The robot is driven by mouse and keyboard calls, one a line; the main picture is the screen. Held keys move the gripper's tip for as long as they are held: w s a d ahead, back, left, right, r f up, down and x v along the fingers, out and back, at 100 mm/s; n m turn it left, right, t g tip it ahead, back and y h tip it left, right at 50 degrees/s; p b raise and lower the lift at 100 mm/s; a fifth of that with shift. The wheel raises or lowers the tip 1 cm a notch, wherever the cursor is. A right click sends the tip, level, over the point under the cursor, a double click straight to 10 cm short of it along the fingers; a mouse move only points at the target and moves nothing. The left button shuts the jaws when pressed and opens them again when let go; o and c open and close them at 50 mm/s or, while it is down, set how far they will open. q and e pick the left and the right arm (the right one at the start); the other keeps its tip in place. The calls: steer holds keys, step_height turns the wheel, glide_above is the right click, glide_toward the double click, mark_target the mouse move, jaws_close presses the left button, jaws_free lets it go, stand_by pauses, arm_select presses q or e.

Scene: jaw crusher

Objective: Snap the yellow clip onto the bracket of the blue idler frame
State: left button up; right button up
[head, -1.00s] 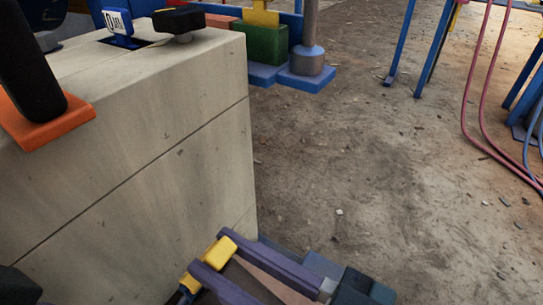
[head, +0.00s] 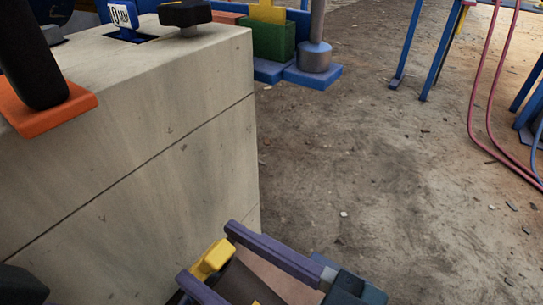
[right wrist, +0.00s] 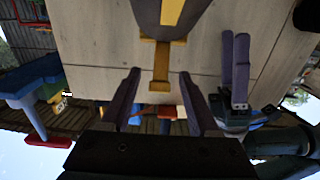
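My right gripper (head: 206,250) is at the bottom of the head view, its two purple fingers spread apart. A yellow piece (head: 211,259), probably the clip, lies between the fingertips. In the right wrist view, the fingers of this gripper (right wrist: 160,75) stand on either side of a yellow stem (right wrist: 160,65) with a visible gap on each side. A dark body with a yellow stripe is above the stem. My left gripper (right wrist: 235,36) shows in the right wrist view with its purple fingers side by side, looking closed and empty. I cannot make out the bracket or identify the idler frame.
A large pale block (head: 150,165) fills the left of the head view. An orange plate (head: 45,110) and a black knob (head: 184,13) are on its top. A green box (head: 266,40) stands behind. Red hoses (head: 480,90) hang at right. The dirt ground between is open.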

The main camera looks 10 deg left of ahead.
steer(key=shift+d, duration=0.2)
steer(key=p+v, duration=0.3)
steer(key=v, duration=0.6)
steer(key=shift+s+d, duration=0.2)
steer(key=shift+d, duration=0.05)
